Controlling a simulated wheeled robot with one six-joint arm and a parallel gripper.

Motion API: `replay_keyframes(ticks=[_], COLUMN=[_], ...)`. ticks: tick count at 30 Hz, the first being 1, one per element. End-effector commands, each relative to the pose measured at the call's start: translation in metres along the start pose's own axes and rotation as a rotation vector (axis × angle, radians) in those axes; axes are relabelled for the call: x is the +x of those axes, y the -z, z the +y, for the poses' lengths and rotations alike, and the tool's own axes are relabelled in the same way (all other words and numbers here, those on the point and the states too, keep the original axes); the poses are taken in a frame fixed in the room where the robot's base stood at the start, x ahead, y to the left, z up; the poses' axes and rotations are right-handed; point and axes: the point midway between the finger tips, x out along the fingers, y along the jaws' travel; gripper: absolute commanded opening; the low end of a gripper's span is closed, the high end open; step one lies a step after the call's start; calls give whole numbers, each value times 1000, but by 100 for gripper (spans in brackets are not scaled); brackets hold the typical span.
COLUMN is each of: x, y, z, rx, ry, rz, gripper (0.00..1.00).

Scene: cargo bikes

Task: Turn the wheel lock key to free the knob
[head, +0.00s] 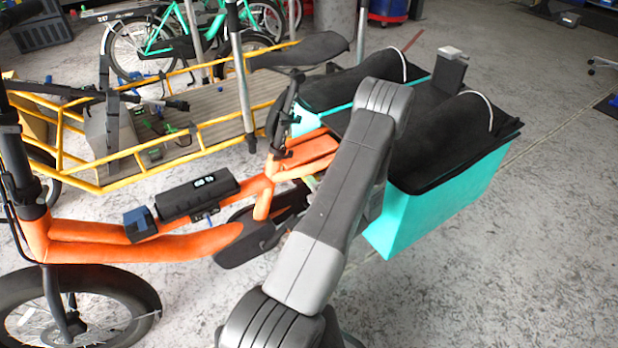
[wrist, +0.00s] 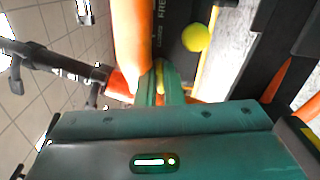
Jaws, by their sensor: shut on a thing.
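In the wrist view my gripper (wrist: 160,86) has its two teal fingers closed together on a small yellow piece, the key (wrist: 159,69). Only part of the key shows between and beyond the fingertips. A round yellow knob (wrist: 195,37) sits a little up and right of the fingertips, apart from them. Behind it is a dark plate (wrist: 177,38) with white lettering that reads partly "FREE". The key's exact angle is hard to tell. In the head view my arm hides the gripper, key and knob.
An orange tube (wrist: 130,35) runs close beside my fingers. In the head view an orange cargo bike (head: 150,245) with turquoise side boxes (head: 440,205) stands around my arm. A yellow-framed cargo bike (head: 150,165) stands behind. Grey floor (head: 540,260) is free at the right.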

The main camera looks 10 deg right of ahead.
Motion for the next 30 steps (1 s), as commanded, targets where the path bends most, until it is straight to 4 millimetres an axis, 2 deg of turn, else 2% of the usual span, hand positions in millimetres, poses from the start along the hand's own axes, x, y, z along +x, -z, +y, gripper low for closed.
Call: replay_keyframes(ticks=[12, 27, 30], x=[-1, -1, -1], y=[0, 0, 0], z=[-1, -2, -2], rx=[166, 184, 184], ry=[2, 2, 2], rz=[0, -1, -1], gripper=[0, 0, 23])
